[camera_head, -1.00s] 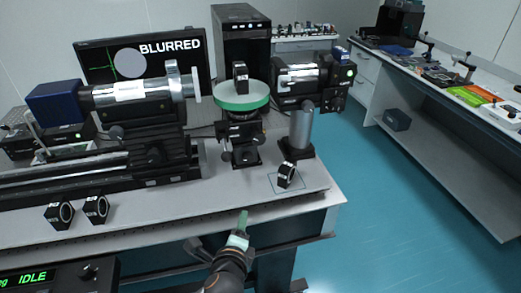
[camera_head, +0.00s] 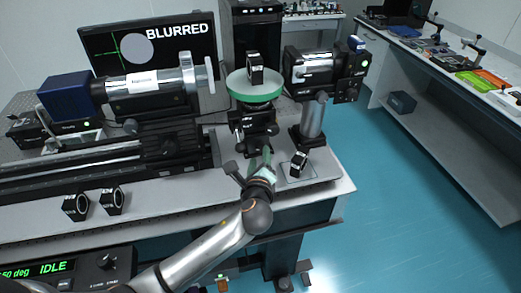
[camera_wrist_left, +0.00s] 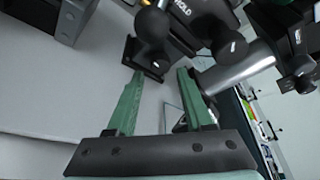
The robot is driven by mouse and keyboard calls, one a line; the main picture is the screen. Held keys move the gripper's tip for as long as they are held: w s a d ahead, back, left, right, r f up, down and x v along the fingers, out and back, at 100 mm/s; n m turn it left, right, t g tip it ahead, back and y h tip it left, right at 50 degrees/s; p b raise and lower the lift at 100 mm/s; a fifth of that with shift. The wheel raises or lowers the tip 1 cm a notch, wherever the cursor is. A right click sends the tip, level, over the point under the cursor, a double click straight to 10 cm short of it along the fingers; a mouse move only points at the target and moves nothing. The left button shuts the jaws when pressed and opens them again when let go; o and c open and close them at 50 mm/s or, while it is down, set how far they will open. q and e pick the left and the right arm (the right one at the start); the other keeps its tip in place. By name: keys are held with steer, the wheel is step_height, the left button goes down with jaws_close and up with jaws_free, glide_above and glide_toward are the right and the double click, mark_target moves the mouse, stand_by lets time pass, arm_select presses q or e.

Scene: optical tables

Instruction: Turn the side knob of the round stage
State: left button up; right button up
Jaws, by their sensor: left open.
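The round stage (camera_head: 255,96) has a pale disc with a green rim and carries a black ring-shaped optic (camera_head: 255,68). Its dark mount (camera_head: 250,120) stands on the optical table (camera_head: 190,195). Small knobs sit around the mount, but I cannot clearly tell the side knob apart. My left gripper (camera_head: 262,158) is in front of the mount, low and close to it. In the left wrist view its two green fingers (camera_wrist_left: 160,80) are apart with nothing gripped. Dark stage parts (camera_wrist_left: 190,25) lie just beyond the fingertips; contact is not clear. My right gripper is out of view.
A silver post (camera_head: 312,118) and a small black optic (camera_head: 298,163) stand right of my gripper. A long instrument (camera_head: 150,95) lies left. Two ring optics (camera_head: 112,201) sit at the front left. The monitor (camera_head: 145,50) reads BLURRED; the controller (camera_head: 65,268) reads IDLE.

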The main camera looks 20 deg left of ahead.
mark_target(260, 149)
arm_select(q)
steer(key=shift+x, duration=2.3)
steer(key=shift+c, duration=0.4)
steer(key=shift+s, duration=0.1)
jaws_close()
